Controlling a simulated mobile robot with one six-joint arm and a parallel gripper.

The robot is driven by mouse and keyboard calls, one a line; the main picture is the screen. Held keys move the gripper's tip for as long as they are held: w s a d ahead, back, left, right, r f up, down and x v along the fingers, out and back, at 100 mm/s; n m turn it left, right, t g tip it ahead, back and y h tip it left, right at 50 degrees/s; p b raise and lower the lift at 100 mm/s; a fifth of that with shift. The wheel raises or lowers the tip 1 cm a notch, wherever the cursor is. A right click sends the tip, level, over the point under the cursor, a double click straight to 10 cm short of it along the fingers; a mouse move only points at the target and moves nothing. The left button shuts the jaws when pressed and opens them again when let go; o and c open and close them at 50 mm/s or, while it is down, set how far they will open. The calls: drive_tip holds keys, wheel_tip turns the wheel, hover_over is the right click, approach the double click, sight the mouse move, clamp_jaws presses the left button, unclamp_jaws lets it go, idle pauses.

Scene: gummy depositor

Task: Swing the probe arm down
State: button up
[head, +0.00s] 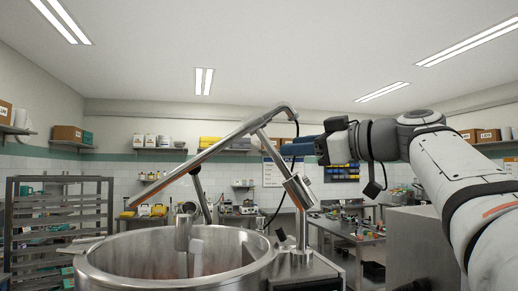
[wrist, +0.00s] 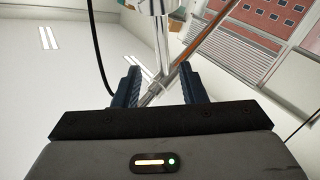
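The probe arm (head: 220,146) is a long steel bar that slants above the kettle (head: 250,273). Its high end bends over at the right and its low end points down to the left. A jointed steel strut (head: 298,190) stands at the kettle's right rim and reaches up toward the bar's high end. My gripper (head: 283,149) has dark blue fingers and is beside the strut's upper part, below the bent end. In the wrist view the fingers (wrist: 160,78) are apart, with steel bars showing between and beyond them. I cannot tell whether they touch.
A black cable (head: 283,195) hangs from the bar's high end past my gripper. A steel rack (head: 60,220) stands at the left. A cluttered worktable (head: 345,228) is behind at the right. The space above the kettle's left side is partly crossed by the bar.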

sight(272, 145)
drive_tip(key=p+x, duration=0.3)
drive_tip(key=x, duration=0.3)
drive_tip(key=shift+w+a+r, duration=0.1)
drive_tip(key=shift+a+r, duration=0.1)
drive_tip(key=shift+a, duration=0.1)
drive_tip(key=shift+w+a, duration=0.15)
drive_tip(key=shift+a, duration=0.25)
drive_tip(key=shift+f, duration=0.1)
clamp_jaws()
idle(0.8)
